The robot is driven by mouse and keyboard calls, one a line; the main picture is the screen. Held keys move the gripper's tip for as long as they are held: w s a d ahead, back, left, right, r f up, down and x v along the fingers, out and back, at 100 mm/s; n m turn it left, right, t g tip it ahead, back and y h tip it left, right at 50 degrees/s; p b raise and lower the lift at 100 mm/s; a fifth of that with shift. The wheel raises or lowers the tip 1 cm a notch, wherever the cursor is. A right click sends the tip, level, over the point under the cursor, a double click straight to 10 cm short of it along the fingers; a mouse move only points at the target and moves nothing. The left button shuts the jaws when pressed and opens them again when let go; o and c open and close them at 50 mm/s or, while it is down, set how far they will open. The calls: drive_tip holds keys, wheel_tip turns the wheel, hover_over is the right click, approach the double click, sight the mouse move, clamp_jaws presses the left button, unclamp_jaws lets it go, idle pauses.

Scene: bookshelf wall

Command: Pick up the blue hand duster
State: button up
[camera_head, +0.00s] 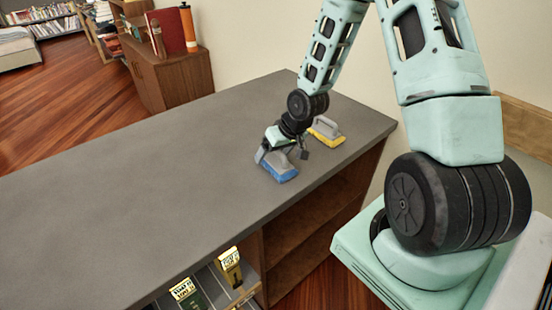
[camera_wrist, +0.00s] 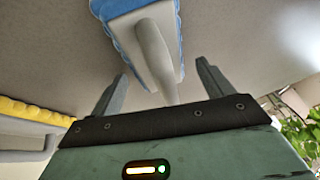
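The blue hand duster (camera_head: 281,173) lies on the grey counter top (camera_head: 150,180), with its blue pad down and a grey handle on top. My gripper (camera_head: 283,150) is right at the duster, low over the counter, and partly hides its handle. In the wrist view, the blue duster (camera_wrist: 145,40) shows at the top, with its pale handle running down between my gripper's (camera_wrist: 161,72) two spread fingers. Gaps show between the handle and both fingers, so my gripper is open and not holding it.
A yellow duster (camera_head: 327,132) with a grey handle lies behind my gripper, near the wall; its yellow edge shows at left in the wrist view (camera_wrist: 35,111). Several books stand on shelves under the counter's front edge. The counter's left part is clear.

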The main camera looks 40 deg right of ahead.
drive_tip(key=c, duration=0.8)
drive_tip(key=shift+o, duration=0.2)
wheel_tip(320, 180, up, 10)
drive_tip(key=shift+r+p, duration=0.1)
drive_tip(key=shift+p, duration=0.3)
drive_tip(key=o, duration=0.4)
drive_tip(key=c, duration=0.3)
